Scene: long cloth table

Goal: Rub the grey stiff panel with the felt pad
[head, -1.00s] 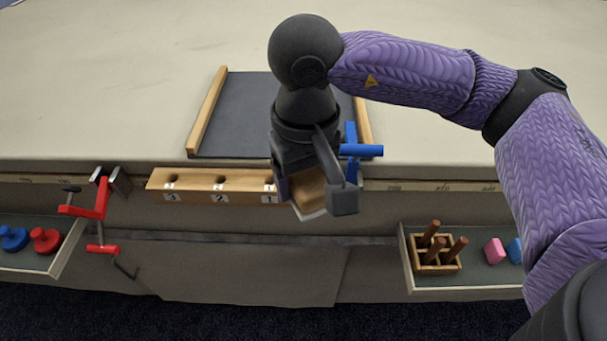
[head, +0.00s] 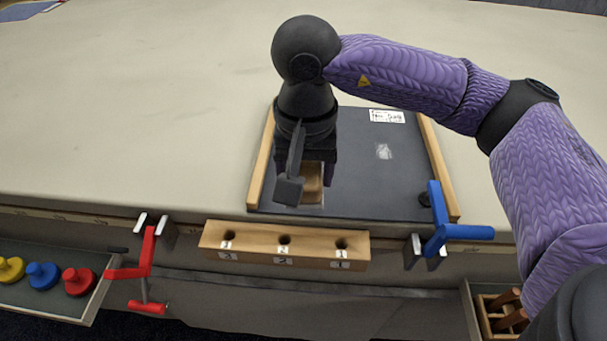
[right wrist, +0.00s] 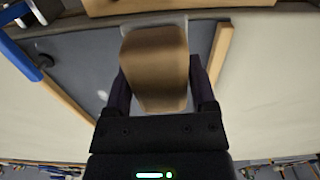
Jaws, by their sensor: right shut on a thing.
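The grey stiff panel (head: 365,185) lies on the table between two wooden strips; it also shows in the right wrist view (right wrist: 75,60). My right gripper (head: 318,185) is over the panel's front left part. It is shut on a brown block-shaped pad (head: 312,190), which I take as the felt pad. The pad fills the space between the fingers in the right wrist view (right wrist: 155,70). Its underside is hidden, so I cannot tell whether it touches the panel. A pale smudge (head: 383,151) shows on the panel. My left gripper is not in view.
A blue clamp (head: 437,225) grips the panel's front right corner. A red clamp (head: 146,255) sits on the table edge at left. A numbered wooden rack (head: 284,245) with holes runs along the front. A tray (head: 90,300) holds coloured knobs. The table behind is clear.

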